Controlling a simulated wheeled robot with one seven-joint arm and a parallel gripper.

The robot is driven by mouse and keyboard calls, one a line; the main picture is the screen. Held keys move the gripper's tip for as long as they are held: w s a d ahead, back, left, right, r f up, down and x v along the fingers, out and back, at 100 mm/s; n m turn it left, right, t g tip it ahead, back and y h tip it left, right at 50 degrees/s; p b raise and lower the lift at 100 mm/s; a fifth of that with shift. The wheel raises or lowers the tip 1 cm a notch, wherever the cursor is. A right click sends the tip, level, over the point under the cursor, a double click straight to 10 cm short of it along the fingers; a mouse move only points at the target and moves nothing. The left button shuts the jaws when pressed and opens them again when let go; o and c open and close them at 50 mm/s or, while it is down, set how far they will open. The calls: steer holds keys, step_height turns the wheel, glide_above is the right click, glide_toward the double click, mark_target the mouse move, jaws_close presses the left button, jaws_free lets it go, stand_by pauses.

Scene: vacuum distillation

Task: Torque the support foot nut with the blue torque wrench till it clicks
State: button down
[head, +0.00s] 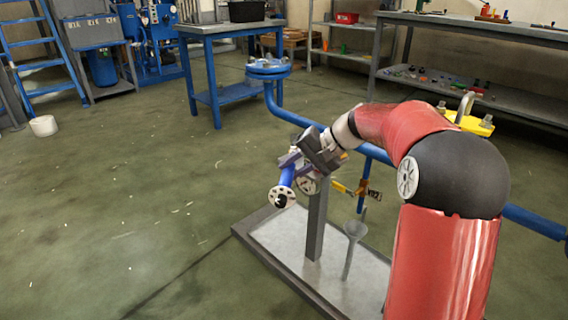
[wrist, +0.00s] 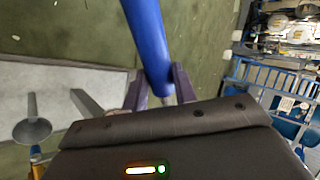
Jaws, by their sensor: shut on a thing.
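My gripper (head: 289,160) is shut around the end of a blue round bar (head: 287,176). In the wrist view, the bar (wrist: 148,40) runs up and left from between the purple fingers (wrist: 160,92). I cannot tell whether this bar is the blue torque wrench or a pipe piece. In the head view its lower end meets a pale round disc (head: 281,197) with a dark centre. A grey support post (head: 316,225) stands upright on a pale base plate (head: 268,238), just below my gripper. I cannot make out the foot nut.
A blue pipe (head: 273,108) with a flange crosses behind my arm. A blue workbench (head: 226,72) stands behind. The left floor is mostly open.

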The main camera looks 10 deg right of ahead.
steer(key=d+n+g+p, duration=0.5)
steer(key=d+n+p, duration=0.1)
steer(key=d+p, duration=0.3)
steer(key=shift+w+p, duration=0.2)
steer(key=shift+p, duration=0.15)
steer(key=shift+s+a+m+t+y+b, duration=0.15)
steer(key=shift+a+m+t+b, duration=0.3)
steer(key=shift+a+b, duration=0.25)
steer(key=shift+s+a+m+t+y+b, duration=0.15)
steer(key=shift+a+m+t+b, duration=0.2)
steer(key=shift+a+m+b, duration=0.3)
